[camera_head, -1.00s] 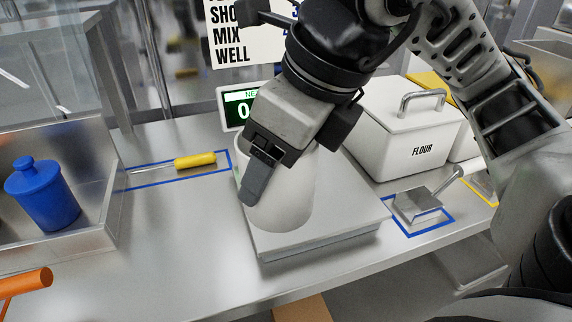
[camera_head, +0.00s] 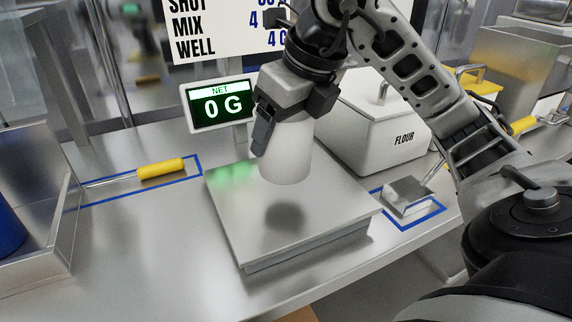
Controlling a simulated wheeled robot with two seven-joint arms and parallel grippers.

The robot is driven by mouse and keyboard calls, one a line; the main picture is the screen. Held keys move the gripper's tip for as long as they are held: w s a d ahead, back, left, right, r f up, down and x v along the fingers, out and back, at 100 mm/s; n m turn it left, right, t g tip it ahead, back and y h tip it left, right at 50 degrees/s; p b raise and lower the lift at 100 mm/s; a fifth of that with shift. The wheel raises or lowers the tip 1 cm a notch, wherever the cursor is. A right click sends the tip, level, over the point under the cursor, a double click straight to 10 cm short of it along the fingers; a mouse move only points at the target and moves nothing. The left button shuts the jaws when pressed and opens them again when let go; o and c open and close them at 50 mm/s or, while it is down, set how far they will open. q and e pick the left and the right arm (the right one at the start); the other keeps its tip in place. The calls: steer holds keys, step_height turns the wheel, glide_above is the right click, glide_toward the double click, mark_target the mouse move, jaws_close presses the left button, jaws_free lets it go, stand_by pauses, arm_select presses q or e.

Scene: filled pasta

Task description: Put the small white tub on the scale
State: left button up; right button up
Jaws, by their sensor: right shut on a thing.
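The small white tub (camera_head: 288,157) hangs over the steel plate of the scale (camera_head: 325,222), above its back middle part. A dark shadow lies on the plate below it, and the tub looks apart from the plate. My right gripper (camera_head: 268,137) is shut on the tub from above, and its finger hides part of the tub's upper left side. The scale's display (camera_head: 219,107) stands behind the plate and reads NET 0 G. My left gripper is not in view.
A white lidded FLOUR bin (camera_head: 377,127) stands behind the scale at the right. A metal scoop (camera_head: 409,195) lies in a blue outline right of the scale. A yellow-handled tool (camera_head: 160,169) lies in a blue outline at the left. A blue jar (camera_head: 10,232) shows at the left edge.

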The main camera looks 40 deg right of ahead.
mark_target(286, 150)
steer(key=shift+w+d+f, duration=0.3)
steer(key=shift+d+f, duration=0.15)
steer(key=shift+f, duration=0.2)
steer(key=f, duration=0.1)
steer(key=f+b, duration=0.1)
steer(key=f, duration=0.1)
steer(key=shift+w+d+f, duration=0.1)
steer(key=shift+d, duration=0.1)
steer(key=shift+f, duration=0.2)
steer(key=shift+r, duration=0.1)
steer(key=shift+f+b, duration=0.2)
steer(key=shift+b, duration=0.2)
steer(key=o, duration=1)
steer(key=shift+c, duration=0.2)
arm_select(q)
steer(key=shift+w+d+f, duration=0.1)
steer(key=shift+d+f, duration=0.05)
arm_select(e)
steer(key=shift+r, duration=0.1)
